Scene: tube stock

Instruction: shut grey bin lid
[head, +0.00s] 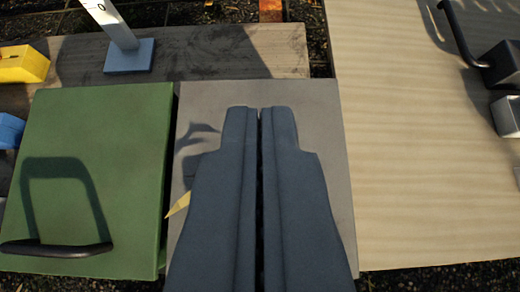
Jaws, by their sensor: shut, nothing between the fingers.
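A flat grey panel (325,110), which looks like the grey bin lid, lies under and ahead of my gripper in the middle of the head view. My gripper (259,112) is shut and empty, its two dark blue fingers side by side over the panel. The fingers hide much of the panel, including any handle it may have. A shadow falls on the panel left of the fingertips. I cannot tell whether the lid is fully down or tilted, or whether my fingertips touch it.
A green lid (120,130) with a black handle (55,249) sits close on the left. A pale board (425,160) lies right. A post on a blue-grey base (129,56) stands behind. A yellow block (22,65) is far left. A yellow pointed piece (180,204) shows beside my gripper.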

